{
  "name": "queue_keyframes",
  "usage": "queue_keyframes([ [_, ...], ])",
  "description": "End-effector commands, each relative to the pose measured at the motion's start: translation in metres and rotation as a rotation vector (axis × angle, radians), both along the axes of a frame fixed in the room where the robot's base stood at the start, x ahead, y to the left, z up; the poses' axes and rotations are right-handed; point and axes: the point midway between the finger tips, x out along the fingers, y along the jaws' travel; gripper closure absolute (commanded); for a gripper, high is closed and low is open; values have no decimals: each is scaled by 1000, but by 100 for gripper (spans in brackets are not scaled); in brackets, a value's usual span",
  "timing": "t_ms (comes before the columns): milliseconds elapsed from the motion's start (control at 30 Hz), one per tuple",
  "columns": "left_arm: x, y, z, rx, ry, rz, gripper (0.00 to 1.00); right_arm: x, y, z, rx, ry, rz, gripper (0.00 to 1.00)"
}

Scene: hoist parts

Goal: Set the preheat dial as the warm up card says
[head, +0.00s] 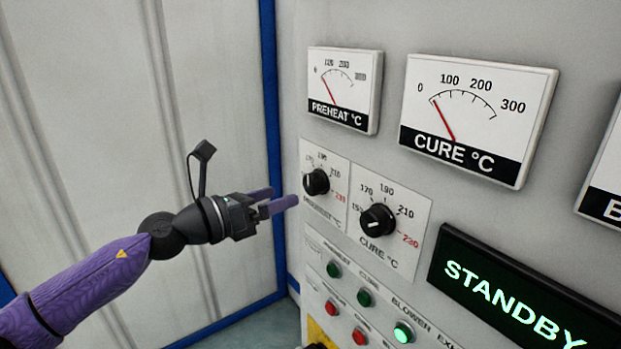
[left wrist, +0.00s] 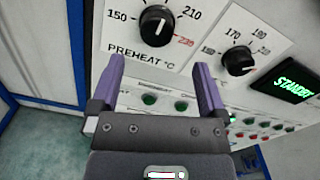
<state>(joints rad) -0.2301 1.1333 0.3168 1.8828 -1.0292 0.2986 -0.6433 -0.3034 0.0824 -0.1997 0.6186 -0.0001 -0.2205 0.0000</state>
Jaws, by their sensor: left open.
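The preheat dial (head: 316,181) is a round black knob on a white scale plate at the panel's left. In the left wrist view the same preheat dial (left wrist: 157,25) is near the top, its white mark pointing about straight up in the picture; the number it points at is cut off. The scale shows 150, 210 and a red 230. My left gripper (head: 281,200), with purple fingers, is open and empty, left of the dial and apart from it. In the left wrist view the left gripper (left wrist: 159,66) has its fingertips below the dial. No warm up card is visible.
The cure dial (head: 378,220) is close to the right of the preheat dial. Lamps or buttons (head: 364,298) sit below. Above are the preheat gauge (head: 345,90) and cure gauge (head: 476,117). A display (head: 515,290) reads STANDBY. A grey wall with blue edging stands at left.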

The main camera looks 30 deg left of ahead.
Motion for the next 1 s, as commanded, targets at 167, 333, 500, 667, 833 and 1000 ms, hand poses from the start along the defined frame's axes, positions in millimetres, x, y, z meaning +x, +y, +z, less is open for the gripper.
queue_keyframes([
  [167, 27, -10, 6, -7, -5, 3, 4, 0, -2, 15, -4, 0, 1, 100],
  [333, 49, -19, 5, -9, -3, 4, 4, 2, -2, 28, -3, -4, 1, 100],
  [500, 63, -25, 2, -7, -1, 3, 4, 2, 0, 33, 0, -5, 0, 100],
  [667, 67, -27, 0, -5, 0, 1, 4, 3, 4, 33, 7, -7, -2, 100],
  [833, 67, -27, 0, -5, 1, 1, 4, 3, 5, 33, 8, -7, -2, 100],
  [1000, 67, -27, 0, -5, 0, 1, 38, 3, 5, 33, 8, -8, -1, 100],
])
